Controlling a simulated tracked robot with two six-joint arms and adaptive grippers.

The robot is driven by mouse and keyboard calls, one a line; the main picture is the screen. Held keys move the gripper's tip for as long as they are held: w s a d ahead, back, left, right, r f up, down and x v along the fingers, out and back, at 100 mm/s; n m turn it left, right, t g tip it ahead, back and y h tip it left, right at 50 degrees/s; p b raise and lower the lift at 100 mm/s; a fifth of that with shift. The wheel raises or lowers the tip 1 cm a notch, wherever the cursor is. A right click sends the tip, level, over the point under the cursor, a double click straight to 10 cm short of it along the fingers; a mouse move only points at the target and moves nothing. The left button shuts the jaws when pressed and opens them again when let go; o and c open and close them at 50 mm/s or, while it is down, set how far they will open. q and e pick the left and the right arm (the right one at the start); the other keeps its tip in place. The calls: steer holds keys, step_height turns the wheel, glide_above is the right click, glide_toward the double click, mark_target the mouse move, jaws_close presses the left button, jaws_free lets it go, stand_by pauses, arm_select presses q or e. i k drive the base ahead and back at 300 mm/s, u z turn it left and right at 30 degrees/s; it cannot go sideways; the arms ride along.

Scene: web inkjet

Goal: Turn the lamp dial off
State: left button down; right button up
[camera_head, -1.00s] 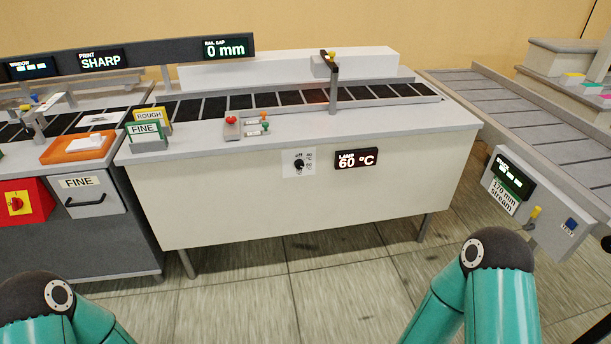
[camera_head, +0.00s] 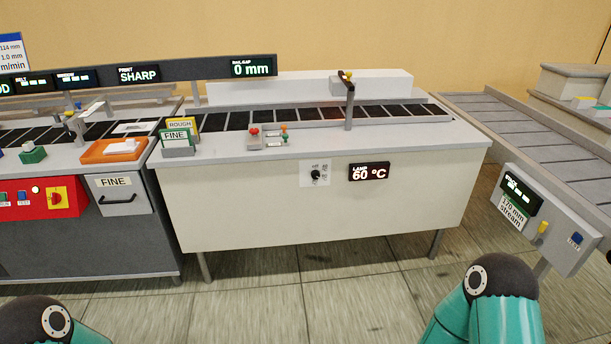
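The lamp dial (camera_head: 316,175) is a small black knob on a white plate on the front of the pale machine cabinet (camera_head: 230,210). The plate has small markings around the knob, with "off" at the top; the knob's exact setting is too small to tell. The lamp display (camera_head: 369,172) to its right reads 60 °C. Only rounded parts of my two teal arms show at the bottom left and bottom right, well short of the cabinet. Neither gripper is in view.
A conveyor (camera_head: 540,125) with a control box (camera_head: 545,220) stands at the right. Tiled floor (camera_head: 310,285) before the cabinet is clear.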

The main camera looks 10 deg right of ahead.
mark_target(315, 174)
steer(key=u, duration=0.25)
steer(key=i, duration=1.5)
steer(key=z, duration=0.3)
